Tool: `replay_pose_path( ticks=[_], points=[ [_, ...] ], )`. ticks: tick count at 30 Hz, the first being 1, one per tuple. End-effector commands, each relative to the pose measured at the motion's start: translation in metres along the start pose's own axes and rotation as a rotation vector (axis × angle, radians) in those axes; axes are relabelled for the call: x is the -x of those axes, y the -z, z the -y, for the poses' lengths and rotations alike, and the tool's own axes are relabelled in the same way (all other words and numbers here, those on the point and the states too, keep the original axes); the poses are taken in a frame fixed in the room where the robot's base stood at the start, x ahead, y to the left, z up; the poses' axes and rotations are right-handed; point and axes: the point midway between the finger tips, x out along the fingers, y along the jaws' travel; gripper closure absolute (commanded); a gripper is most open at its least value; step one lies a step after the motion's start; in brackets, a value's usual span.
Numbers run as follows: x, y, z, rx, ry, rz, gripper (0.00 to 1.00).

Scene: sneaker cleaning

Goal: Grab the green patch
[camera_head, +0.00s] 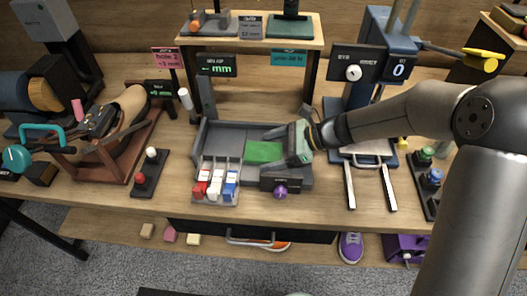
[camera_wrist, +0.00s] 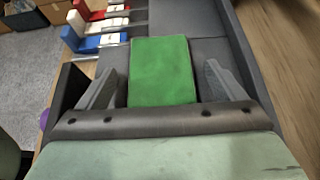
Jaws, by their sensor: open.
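The green patch (camera_head: 262,152) is a flat green rectangle lying on the grey tray (camera_head: 228,135) in the middle of the bench. In the wrist view the green patch (camera_wrist: 161,68) lies straight ahead, between the two fingers. My gripper (camera_head: 268,146) reaches in over the tray from the right. In the wrist view its fingers (camera_wrist: 162,85) are spread wide, one on each side of the patch, with visible gaps to its edges. Whether the fingertips touch the tray surface cannot be told. The near end of the patch is hidden behind the gripper body.
A rack with red, white and blue pieces (camera_head: 215,184) stands at the tray's front left. A dark box with a purple knob (camera_head: 280,191) is at its front. A tray wall (camera_wrist: 240,45) rises close to the right finger. A raised shelf (camera_head: 250,43) stands behind.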

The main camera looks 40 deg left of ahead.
Motion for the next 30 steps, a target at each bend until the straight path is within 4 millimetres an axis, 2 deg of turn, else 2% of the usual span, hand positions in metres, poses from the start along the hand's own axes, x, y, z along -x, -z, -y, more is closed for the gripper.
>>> replay_pose_path(
  ticks=[2,7,17,23,26,30],
  points=[
    [0.000,0.000,0.000,0.000,0.000,0.000,0.14],
    [0.001,0.000,0.000,0.000,0.000,0.000,0.61],
    [0.002,-0.001,0.000,0.001,0.000,0.000,0.62],
    [0.009,-0.015,0.000,0.004,0.001,0.000,0.62],
    [0.022,-0.030,0.000,0.004,0.006,-0.001,0.62],
    [0.058,-0.046,-0.013,0.004,0.008,-0.003,0.62]
  ],
)
